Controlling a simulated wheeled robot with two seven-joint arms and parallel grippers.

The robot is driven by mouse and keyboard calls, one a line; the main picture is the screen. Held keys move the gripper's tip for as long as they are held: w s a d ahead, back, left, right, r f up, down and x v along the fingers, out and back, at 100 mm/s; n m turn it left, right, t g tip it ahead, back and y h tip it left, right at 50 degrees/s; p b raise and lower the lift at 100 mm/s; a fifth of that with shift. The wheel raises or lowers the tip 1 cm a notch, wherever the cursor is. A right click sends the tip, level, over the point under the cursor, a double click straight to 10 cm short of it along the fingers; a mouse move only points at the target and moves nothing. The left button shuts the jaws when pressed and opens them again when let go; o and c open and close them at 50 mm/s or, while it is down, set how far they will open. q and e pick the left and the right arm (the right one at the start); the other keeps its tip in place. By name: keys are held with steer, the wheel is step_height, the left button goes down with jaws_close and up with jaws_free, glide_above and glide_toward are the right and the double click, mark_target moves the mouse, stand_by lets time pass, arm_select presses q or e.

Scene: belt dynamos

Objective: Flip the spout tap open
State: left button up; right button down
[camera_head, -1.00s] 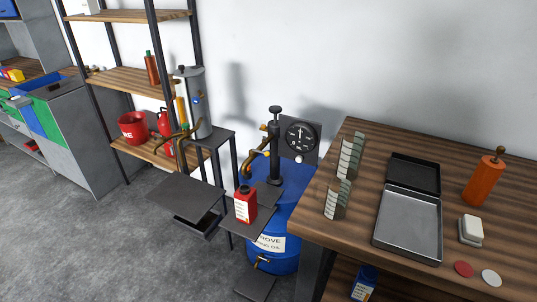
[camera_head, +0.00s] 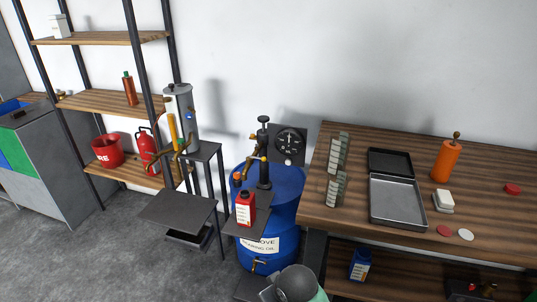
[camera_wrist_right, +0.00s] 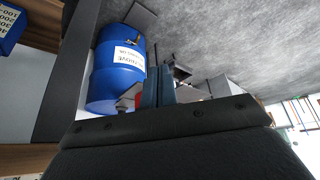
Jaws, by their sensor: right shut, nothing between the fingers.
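A blue oil drum (camera_head: 285,215) stands left of the workbench. On its top is a black hand pump (camera_head: 263,150) with a brass curved spout (camera_head: 250,170). A small brass tap (camera_head: 258,263) sits low on the drum's front and also shows in the right wrist view (camera_wrist_right: 133,42). I cannot tell which of these brass fittings is the spout tap, or its lever position. My right gripper (camera_wrist_right: 159,78) is shut and empty. In the wrist view its fingertips overlap the drum's right side, apparently with space between. My left gripper is out of view.
A red bottle (camera_head: 245,207) stands on a small dark shelf before the drum. The workbench (camera_head: 480,195) blocks the right side. Grey floor (camera_head: 110,245) is free at left.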

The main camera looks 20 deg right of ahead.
steer(key=w+d+r+n+t+p, duration=0.1)
steer(key=w+r+p, duration=0.1)
steer(key=w+r, duration=0.55)
steer(key=w+d+r+t+p, duration=0.1)
steer(key=w+r, duration=0.4)
steer(key=w, duration=0.6)
steer(key=n+g+p, duration=0.1)
steer(key=g+p, duration=0.1)
steer(key=p, duration=0.2)
glide_toward(257, 158)
steer(key=s+d+r, duration=0.2)
steer(key=s, duration=0.2)
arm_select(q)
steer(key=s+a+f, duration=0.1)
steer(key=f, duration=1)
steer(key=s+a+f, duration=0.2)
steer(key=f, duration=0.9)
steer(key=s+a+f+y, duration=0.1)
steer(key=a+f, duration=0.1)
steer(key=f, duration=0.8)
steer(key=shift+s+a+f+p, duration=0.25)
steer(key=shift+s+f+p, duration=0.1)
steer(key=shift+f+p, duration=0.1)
arm_select(e)
steer(key=w+d+f+g+y, duration=0.2)
steer(key=w+d+y, duration=0.4)
steer(key=d, duration=0.3)
steer(key=shift+g, duration=0.5)
